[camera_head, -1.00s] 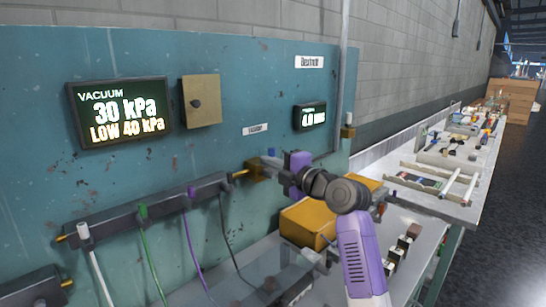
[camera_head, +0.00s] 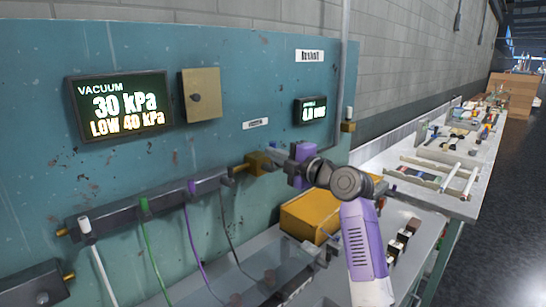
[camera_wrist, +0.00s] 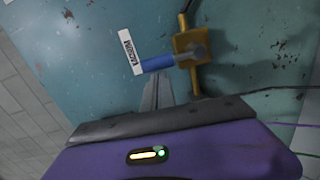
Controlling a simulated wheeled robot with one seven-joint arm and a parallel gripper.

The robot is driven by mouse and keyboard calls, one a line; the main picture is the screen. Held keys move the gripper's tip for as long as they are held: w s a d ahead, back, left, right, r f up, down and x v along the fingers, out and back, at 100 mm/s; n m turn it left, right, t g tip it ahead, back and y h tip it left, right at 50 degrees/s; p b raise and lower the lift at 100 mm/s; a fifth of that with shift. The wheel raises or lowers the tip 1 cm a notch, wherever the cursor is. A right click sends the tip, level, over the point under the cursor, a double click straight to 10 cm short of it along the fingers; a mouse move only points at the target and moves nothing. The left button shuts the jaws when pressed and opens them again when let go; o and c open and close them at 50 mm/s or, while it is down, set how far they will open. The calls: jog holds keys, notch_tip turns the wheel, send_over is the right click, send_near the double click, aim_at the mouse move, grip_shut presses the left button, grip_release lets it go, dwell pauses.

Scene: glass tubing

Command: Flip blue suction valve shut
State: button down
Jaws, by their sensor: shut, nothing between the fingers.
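The suction valve has a brass body (camera_wrist: 190,48) with a blue lever (camera_wrist: 157,63) in the wrist view. The lever points left towards the VACUUM label, across the line of the brass pipe. In the head view the brass body (camera_head: 257,163) sits at the right end of the dark manifold; the lever cannot be made out behind my fingers. My gripper (camera_head: 274,153) is shut and empty. Its fingertips (camera_wrist: 158,78) are right at the lever in the wrist view; I cannot tell whether they touch it.
The VACUUM display (camera_head: 119,105) reads 30 kPa, LOW 40 kPa. The dark manifold (camera_head: 120,212) carries several hoses with coloured fittings. A yellow box (camera_head: 309,213) stands on the bench below my arm. The teal panel (camera_head: 230,80) is close behind the valve.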

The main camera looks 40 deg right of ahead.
jog(key=shift+d, duration=0.15)
jog(key=d+f+m+b, duration=0.2)
jog(key=d+m+b, duration=0.1)
jog(key=m, duration=0.5)
jog(key=d+f+m+y+b, duration=0.1)
jog(key=d+f+m+b, duration=0.1)
jog(key=d+m, duration=0.3)
jog(key=m+b, duration=0.1)
jog(key=m, duration=0.1)
jog(key=shift+w+d+m+g, duration=0.2)
jog(key=shift+m+g, duration=0.1)
jog(key=shift+m, duration=0.1)
jog(key=shift+s+f+b, duration=0.1)
jog(key=shift+f+b, duration=0.1)
jog(key=shift+b, duration=0.15)
